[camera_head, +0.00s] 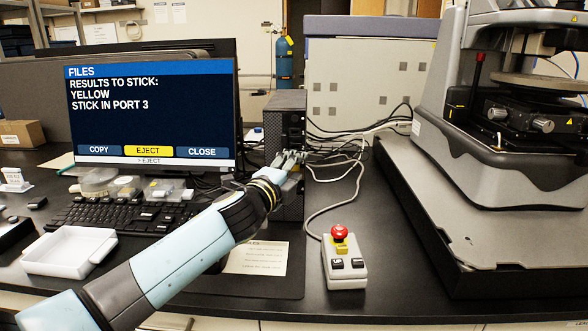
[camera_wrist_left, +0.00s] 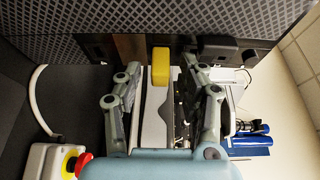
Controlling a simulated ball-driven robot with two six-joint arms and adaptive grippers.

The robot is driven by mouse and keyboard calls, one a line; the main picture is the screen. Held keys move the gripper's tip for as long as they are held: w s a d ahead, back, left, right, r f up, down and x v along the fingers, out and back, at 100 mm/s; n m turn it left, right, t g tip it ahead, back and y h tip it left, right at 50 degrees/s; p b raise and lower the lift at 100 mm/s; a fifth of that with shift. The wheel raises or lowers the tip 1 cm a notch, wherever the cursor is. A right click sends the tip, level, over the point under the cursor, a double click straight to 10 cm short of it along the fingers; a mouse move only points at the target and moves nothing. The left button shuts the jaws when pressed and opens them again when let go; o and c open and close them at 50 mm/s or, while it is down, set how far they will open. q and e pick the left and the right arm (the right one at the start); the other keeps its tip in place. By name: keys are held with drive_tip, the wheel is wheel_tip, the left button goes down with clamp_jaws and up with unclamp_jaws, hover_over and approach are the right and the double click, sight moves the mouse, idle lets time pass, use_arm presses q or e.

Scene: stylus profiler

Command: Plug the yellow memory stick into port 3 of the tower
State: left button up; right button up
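The dark tower (camera_head: 285,115) stands just right of the monitor, and its mesh face (camera_wrist_left: 190,22) spans the top of the left wrist view. The yellow memory stick (camera_wrist_left: 160,67) sits end-on against the tower's port strip (camera_wrist_left: 115,47), apparently plugged in; the port number cannot be read there. My left gripper (camera_head: 290,158) is at the tower's front. In the wrist view its fingers (camera_wrist_left: 162,64) are spread on either side of the stick, with visible gaps, holding nothing. The monitor (camera_head: 150,115) reads "YELLOW" and "STICK IN PORT 3", with EJECT highlighted. My right gripper is out of view.
A control box (camera_head: 345,268) with a red button stands right of my left arm. A white tray (camera_head: 70,253), keyboard (camera_head: 125,216) and small clear containers lie left. Cables run right of the tower. The large profiler (camera_head: 490,150) fills the right side.

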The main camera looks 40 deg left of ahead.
use_arm(q)
drive_tip(key=s+d, duration=0.3)
drive_tip(key=s, duration=0.3)
drive_tip(key=shift+d, duration=0.35)
drive_tip(key=shift+s, duration=0.1)
drive_tip(key=s+d, duration=0.2)
drive_tip(key=s, duration=0.9)
drive_tip(key=shift+s, duration=0.35)
drive_tip(key=shift+a+r, duration=0.1)
drive_tip(key=shift+a, duration=0.05)
